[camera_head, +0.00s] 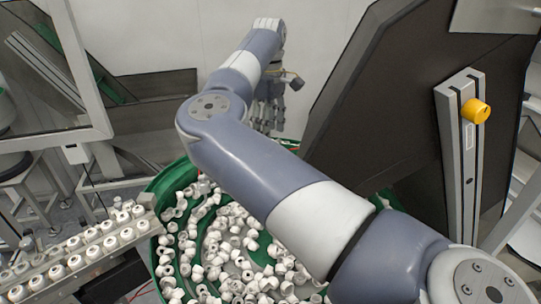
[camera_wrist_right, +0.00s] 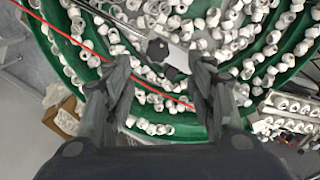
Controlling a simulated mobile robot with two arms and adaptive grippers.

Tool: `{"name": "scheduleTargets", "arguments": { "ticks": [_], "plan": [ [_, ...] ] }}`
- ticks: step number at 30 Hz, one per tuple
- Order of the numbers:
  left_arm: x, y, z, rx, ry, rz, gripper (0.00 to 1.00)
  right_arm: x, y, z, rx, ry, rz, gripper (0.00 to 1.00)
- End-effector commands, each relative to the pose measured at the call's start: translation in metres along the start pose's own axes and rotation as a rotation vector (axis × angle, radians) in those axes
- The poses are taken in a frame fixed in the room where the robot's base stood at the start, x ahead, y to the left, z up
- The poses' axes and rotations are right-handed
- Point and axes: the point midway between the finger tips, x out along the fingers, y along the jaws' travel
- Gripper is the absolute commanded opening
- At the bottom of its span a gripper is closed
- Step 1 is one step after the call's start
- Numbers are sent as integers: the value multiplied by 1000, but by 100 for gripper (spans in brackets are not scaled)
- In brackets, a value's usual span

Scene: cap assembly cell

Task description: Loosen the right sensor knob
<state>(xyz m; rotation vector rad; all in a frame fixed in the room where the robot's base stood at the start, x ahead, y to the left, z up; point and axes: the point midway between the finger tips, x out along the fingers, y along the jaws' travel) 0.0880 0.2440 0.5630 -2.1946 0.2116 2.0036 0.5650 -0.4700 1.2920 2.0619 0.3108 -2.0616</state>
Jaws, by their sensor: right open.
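My right arm reaches from the lower right across the bowl in the head view, with its gripper (camera_head: 268,112) pointing down beyond the bowl's far edge. In the right wrist view the right gripper (camera_wrist_right: 160,72) is open, its two dark fingers spread apart. A small black knob (camera_wrist_right: 158,48) on a metal bar shows between and just beyond the fingertips; nothing is held. It looks like a sensor knob, but I cannot tell whether it is the right one. In the head view my arm hides most of this area. My left gripper is not in view.
A green feeder bowl (camera_head: 160,186) full of white caps lies below the arm. A red cable (camera_wrist_right: 75,42) crosses it. A rail with caps (camera_head: 75,258) is at the left. A dark panel and a post with a yellow knob (camera_head: 474,111) stand at the right.

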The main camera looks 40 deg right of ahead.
Motion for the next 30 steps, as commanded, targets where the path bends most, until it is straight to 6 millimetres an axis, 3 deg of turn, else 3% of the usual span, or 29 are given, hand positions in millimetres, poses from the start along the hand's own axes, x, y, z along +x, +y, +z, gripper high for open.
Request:
{"name": "scheduleTargets", "arguments": {
  "ticks": [1,12,23,24,30],
  "plan": [
    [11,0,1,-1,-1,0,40,14,0,0,0,-1,0,51],
    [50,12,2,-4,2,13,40,76,1,0,-1,-2,2,51],
    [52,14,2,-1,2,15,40,83,1,0,-1,-1,3,51],
    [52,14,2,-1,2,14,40,83,1,0,-1,-1,3,48],
    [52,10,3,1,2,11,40,83,1,0,-2,-1,3,6]
  ]
}}
